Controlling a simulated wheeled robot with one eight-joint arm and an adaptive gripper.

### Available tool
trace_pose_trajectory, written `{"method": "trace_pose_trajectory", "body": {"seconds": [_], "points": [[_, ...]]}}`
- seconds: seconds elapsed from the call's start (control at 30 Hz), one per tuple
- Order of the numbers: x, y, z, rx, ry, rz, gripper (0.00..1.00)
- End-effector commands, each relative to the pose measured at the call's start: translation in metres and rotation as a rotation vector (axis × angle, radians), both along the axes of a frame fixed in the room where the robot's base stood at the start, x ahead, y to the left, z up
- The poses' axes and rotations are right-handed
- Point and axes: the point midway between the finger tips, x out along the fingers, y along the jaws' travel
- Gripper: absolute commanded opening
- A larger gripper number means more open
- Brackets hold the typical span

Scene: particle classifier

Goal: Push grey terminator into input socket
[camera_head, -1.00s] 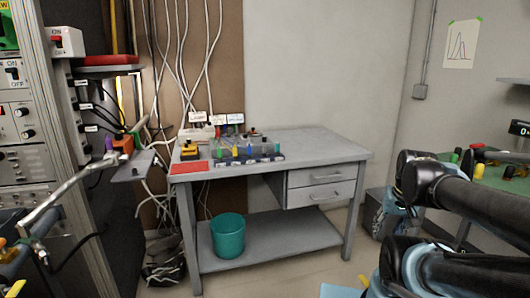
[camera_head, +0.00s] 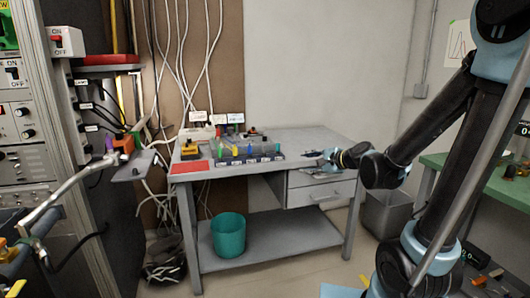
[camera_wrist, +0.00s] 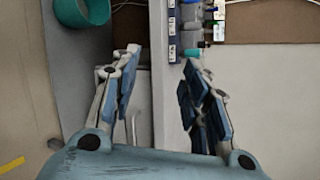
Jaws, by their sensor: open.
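My gripper (camera_head: 316,159) is open and empty, held near the front right edge of the grey workbench (camera_head: 320,138), above the drawers. In the wrist view its two fingers (camera_wrist: 163,62) are spread apart with nothing between them. A labelled grey rack (camera_head: 245,157) with small blue, yellow and green pieces stands on the bench, left of my gripper. It also shows at the top of the wrist view (camera_wrist: 172,28), beyond the fingertips. I cannot pick out the grey terminator or the input socket for certain; they are too small or hidden.
A red mat (camera_head: 189,167) and a yellow-black item (camera_head: 190,151) lie at the bench's left end. A teal bucket (camera_head: 228,236) stands on the lower shelf. An equipment rack (camera_head: 28,130) is on the left, a green table (camera_head: 480,175) on the right. The bench's right top is mostly clear.

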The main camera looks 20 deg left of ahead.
Motion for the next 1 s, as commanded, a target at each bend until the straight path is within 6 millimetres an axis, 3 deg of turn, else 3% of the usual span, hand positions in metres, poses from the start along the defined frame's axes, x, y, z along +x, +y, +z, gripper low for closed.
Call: {"method": "trace_pose_trajectory", "body": {"seconds": [0.27,0.5,0.73,1.0], "points": [[0.035,0.053,0.011,0.397,0.204,-0.132,0.42],[0.057,0.085,0.003,0.723,0.431,-0.239,0.42],[0.068,0.101,-0.011,0.932,0.604,-0.311,0.42],[0.078,0.114,-0.017,0.998,0.664,-0.335,0.42]]}}
